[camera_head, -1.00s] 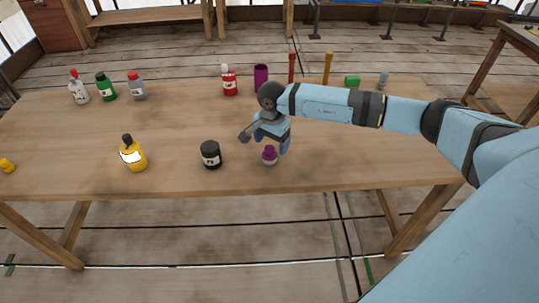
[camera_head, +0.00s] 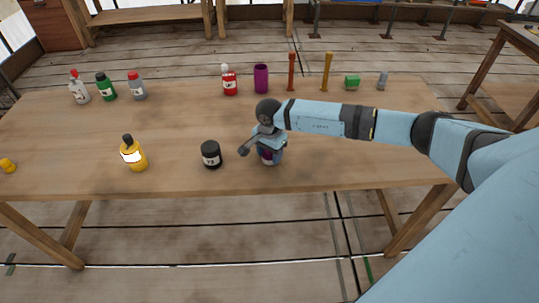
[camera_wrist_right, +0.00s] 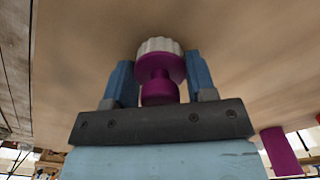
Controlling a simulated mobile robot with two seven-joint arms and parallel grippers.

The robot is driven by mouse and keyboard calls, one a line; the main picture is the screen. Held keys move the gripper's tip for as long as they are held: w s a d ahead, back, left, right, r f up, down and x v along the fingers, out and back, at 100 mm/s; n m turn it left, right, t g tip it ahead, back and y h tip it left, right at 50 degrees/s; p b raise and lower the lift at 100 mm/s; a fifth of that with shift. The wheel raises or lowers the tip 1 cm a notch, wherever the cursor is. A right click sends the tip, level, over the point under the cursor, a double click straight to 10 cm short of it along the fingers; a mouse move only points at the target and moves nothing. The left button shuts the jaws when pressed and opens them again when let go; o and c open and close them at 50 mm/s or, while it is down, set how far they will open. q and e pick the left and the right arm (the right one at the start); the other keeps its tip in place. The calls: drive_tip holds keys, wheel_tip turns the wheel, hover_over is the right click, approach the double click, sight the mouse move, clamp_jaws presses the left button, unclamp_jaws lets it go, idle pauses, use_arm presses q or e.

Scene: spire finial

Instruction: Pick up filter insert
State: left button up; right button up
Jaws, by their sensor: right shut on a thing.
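The filter insert (camera_head: 267,157) is a small purple piece with a pale ribbed end, near the front edge of the wooden table. My right gripper (camera_head: 269,158) is down around it, shut on it, and hides much of it in the head view. In the right wrist view the filter insert (camera_wrist_right: 160,68) sits between the two blue fingers of the right gripper (camera_wrist_right: 161,82), its white ribbed end pointing away from the palm. My left gripper is not in view.
A black jar (camera_head: 211,154) stands close to the left of the gripper, and a yellow bottle (camera_head: 133,153) farther left. A purple cylinder (camera_head: 261,78), red bottle (camera_head: 229,80) and upright rods stand at the back. The table (camera_head: 350,165) is clear to the right.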

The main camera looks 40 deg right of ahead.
drive_tip(key=shift+r, duration=0.1)
wheel_tip(320, 180, up, 20)
drive_tip(key=shift+b, duration=0.3)
idle(0.5)
